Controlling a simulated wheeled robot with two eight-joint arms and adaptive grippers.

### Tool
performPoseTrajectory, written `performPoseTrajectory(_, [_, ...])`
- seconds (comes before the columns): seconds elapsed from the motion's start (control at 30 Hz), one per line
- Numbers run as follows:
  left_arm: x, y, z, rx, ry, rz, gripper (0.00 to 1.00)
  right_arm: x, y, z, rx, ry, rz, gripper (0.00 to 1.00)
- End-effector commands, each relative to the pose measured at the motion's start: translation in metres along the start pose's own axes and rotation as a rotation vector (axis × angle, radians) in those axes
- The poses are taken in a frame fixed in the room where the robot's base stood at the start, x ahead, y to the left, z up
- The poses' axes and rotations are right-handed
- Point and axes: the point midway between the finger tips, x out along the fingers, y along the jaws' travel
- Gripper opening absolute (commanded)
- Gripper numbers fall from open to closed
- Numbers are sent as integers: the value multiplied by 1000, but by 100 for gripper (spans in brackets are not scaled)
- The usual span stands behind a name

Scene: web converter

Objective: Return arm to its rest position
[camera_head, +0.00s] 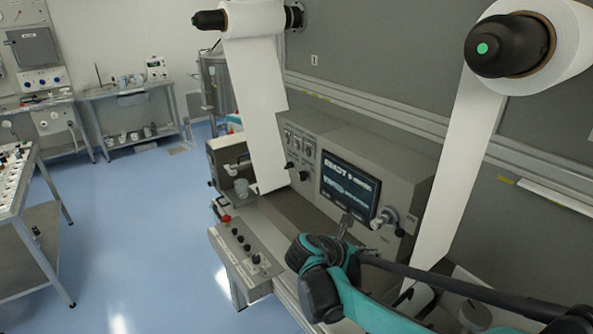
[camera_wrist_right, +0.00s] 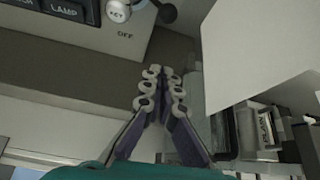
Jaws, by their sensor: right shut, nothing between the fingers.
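My right arm, teal and black, comes in from the lower right in the head view. Its gripper (camera_head: 345,222) is in front of the machine's control panel, just below the lit screen (camera_head: 348,190). In the right wrist view the two fingers of the right gripper (camera_wrist_right: 160,73) meet at their tips, with nothing between them. The fingertips appear apart from the panel (camera_wrist_right: 80,28), where a round key switch (camera_wrist_right: 118,10) shows above them. My left gripper is in neither view.
A white web hangs from the left roll (camera_head: 255,18); another hangs from the right roll (camera_head: 555,45), close to my right arm. A button box (camera_head: 245,250) juts out at the machine's front. Blue floor (camera_head: 140,215) lies open between the machine and the left table (camera_head: 18,215).

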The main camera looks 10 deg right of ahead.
Motion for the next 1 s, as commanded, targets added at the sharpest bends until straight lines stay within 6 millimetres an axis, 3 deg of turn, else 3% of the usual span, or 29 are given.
performPoseTrajectory(0.17, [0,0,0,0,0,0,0,-7,-12,-11,165,75,39,0])
performPoseTrajectory(0.27, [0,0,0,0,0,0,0,-20,-27,-30,429,202,81,0])
performPoseTrajectory(0.43, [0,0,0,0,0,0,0,-57,-54,-77,1022,510,76,0])
performPoseTrajectory(0.7, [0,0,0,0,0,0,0,-112,-75,-132,1753,923,-137,0])
performPoseTrajectory(0.9, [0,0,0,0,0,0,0,-143,-83,-159,2144,1158,-382,0])
performPoseTrajectory(1.0, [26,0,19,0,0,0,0,-126,-77,-184,2135,1151,-375,0])
